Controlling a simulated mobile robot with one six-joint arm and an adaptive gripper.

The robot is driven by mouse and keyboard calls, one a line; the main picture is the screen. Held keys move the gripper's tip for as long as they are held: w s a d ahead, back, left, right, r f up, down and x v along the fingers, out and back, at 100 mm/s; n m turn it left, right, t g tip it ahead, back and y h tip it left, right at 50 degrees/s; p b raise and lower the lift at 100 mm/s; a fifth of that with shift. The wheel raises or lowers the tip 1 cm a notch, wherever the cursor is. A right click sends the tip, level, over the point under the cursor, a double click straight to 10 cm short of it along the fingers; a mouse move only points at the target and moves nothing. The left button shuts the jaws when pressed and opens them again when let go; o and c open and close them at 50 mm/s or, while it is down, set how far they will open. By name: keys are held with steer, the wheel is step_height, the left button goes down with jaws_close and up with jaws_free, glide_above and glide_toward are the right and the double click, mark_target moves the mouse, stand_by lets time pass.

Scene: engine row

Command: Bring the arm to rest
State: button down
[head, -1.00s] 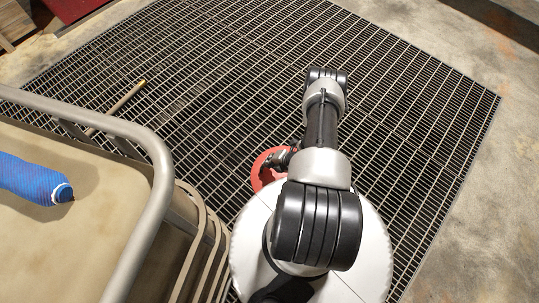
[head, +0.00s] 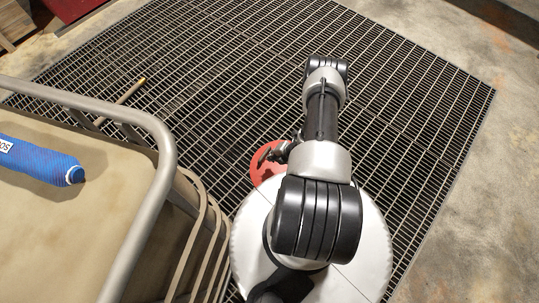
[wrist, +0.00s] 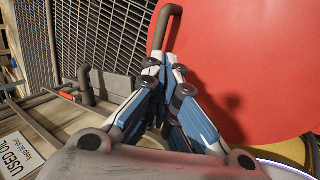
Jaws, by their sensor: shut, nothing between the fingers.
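My arm stretches up the head view over a floor grating, with its wrist folded back beside my white round base. My gripper (head: 268,156) is small and dark there, above a red round surface (head: 262,172). In the wrist view my gripper (wrist: 172,66) has its blue-and-grey fingers together at the tips, with nothing between them. The red surface (wrist: 250,70) fills the upper right behind the fingers; I cannot tell whether they touch it.
A tan-topped cart or bin (head: 95,220) with a grey tube rail (head: 150,220) stands close on the left. A blue ribbed roll (head: 40,163) lies on it. A thin stick (head: 125,95) lies beyond. A "USED OIL" sign (wrist: 15,155) shows lower left. The grating (head: 420,100) on the right is clear.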

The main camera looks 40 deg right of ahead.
steer(key=p+v, duration=0.2)
steer(key=v, duration=0.6)
steer(key=shift+d, duration=0.1)
